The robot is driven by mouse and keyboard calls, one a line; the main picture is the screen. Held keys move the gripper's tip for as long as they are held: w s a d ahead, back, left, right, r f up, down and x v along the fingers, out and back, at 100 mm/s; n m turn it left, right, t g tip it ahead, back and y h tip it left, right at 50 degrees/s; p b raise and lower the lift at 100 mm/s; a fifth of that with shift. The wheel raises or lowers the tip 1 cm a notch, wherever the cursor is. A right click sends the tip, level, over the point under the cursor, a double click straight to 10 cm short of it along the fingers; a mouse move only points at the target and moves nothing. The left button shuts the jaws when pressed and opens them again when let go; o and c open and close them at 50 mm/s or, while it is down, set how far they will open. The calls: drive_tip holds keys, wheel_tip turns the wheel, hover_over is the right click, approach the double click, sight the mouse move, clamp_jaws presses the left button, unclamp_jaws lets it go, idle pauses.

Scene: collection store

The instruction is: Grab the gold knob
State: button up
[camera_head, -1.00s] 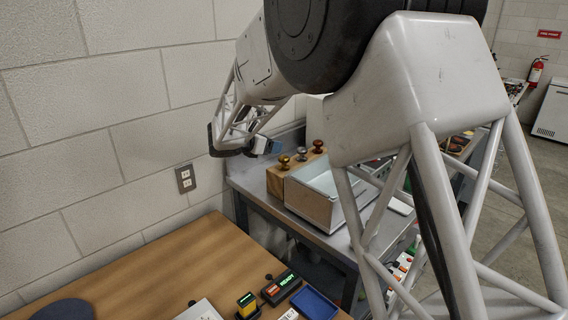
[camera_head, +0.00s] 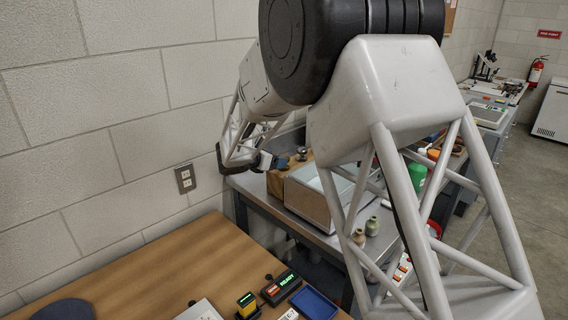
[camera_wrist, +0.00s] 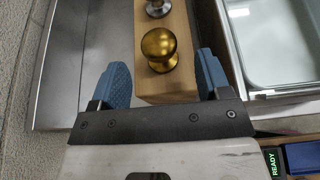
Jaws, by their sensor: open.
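The gold knob (camera_wrist: 158,45) is round and shiny and stands on one end of a wooden block (camera_wrist: 165,88). In the wrist view my open gripper (camera_wrist: 162,74) has one blue finger on each side of that block end. The knob is between the fingers' lines, slightly ahead of their tips, and nothing is gripped. In the head view my gripper (camera_head: 272,161) is above the near left end of the block and hides the gold knob.
A silver knob (camera_wrist: 157,8) stands just beyond on the same block. A clear-lidded box (camera_wrist: 235,50) is close on the right. Two small vases (camera_head: 372,226) stand on the grey table, and a wall is at the left. A wooden desk (camera_head: 150,275) is in front.

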drive_tip(key=shift+w+d+f, duration=0.1)
drive_tip(key=shift+w+d, duration=0.05)
drive_tip(key=shift+x, duration=2.55)
drive_tip(key=shift+f, duration=0.1)
drive_tip(key=c, duration=1)
drive_tip(key=shift+r, duration=5.05)
